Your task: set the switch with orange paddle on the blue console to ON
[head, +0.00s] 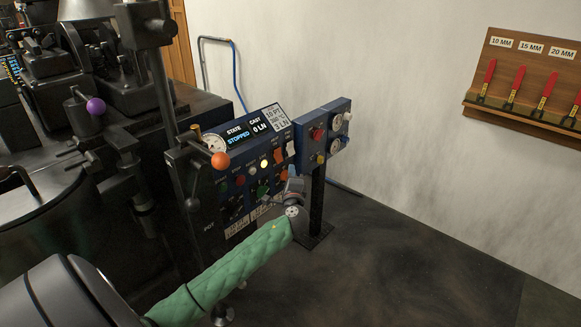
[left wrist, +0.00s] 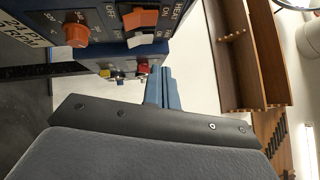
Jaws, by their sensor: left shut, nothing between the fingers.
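The blue console (head: 262,176) stands mid-picture in the head view, its display reading STOPPED. Its switch with the orange paddle (head: 279,155) is near the right end, beside a white paddle (head: 290,147). In the left wrist view the orange paddle (left wrist: 141,19) is at the top, near ON and OFF labels; I cannot tell which way it is set. My left gripper (head: 296,184) is in front of the console's right end, small and partly hidden by my wrist. In the left wrist view its blue fingers (left wrist: 161,76) are together and empty, seemingly apart from the paddle. My right gripper is out of view.
An orange knob (left wrist: 75,34) is beside the switches. A smaller blue box (head: 324,132) with gauges and buttons stands on a post right of the console. The floor at right is clear.

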